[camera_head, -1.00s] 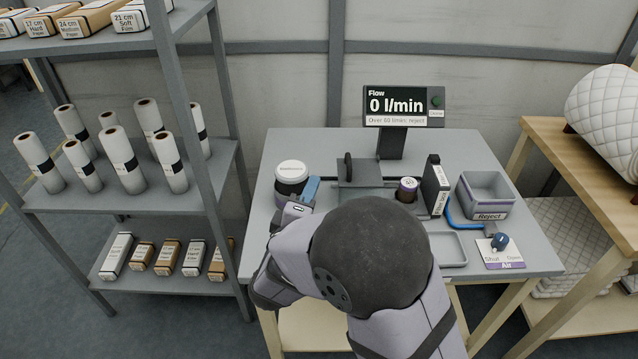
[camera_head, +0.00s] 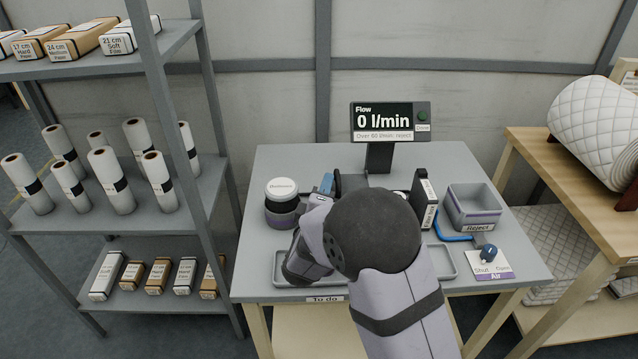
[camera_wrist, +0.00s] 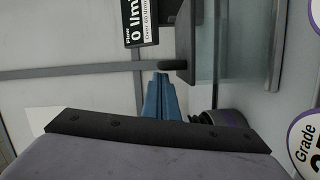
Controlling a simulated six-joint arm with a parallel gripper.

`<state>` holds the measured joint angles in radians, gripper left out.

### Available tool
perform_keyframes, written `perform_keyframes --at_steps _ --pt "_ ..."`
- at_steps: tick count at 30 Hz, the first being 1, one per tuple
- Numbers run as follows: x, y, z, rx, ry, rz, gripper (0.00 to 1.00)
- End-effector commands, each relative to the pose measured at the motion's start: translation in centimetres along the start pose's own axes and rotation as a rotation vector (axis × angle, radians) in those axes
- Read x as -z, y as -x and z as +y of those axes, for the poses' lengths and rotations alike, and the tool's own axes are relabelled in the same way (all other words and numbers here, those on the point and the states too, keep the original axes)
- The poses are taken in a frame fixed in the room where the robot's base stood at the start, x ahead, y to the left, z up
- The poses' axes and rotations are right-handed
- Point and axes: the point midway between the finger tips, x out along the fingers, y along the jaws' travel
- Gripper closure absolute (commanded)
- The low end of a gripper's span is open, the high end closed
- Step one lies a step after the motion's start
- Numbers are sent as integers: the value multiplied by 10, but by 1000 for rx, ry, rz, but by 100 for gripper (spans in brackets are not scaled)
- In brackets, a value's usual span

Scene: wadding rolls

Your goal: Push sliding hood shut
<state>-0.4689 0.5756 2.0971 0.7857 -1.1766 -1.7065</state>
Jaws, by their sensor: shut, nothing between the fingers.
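In the head view the handle (camera_head: 338,184) shows just left of my arm, which hides most of the hood. My gripper (camera_head: 326,183) has blue fingers, closed together and empty, just left of the handle. In the wrist view the fingers (camera_wrist: 160,82) end close beside the handle; I cannot tell whether they touch it. A clear panel (camera_wrist: 238,55) lies beside the plate.
A purple-banded tub (camera_head: 283,200) stands left of my gripper. The flow display (camera_head: 390,122) reads 0 l/min behind. An air switch (camera_head: 488,252) sits at the right front.

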Motion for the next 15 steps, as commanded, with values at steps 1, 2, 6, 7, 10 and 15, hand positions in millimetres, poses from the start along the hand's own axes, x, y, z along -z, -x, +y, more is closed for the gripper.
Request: perform_keyframes --at_steps 1,2,6,7,10,15 --pt "-1 0 0 0 0 0 100" --pt "-1 0 0 0 0 0 100" --pt "-1 0 0 -1 -1 0 100" --pt "-1 0 0 0 -1 0 100" --pt "-1 0 0 -1 -1 0 100" --pt "-18 -5 4 -2 0 -6 100"
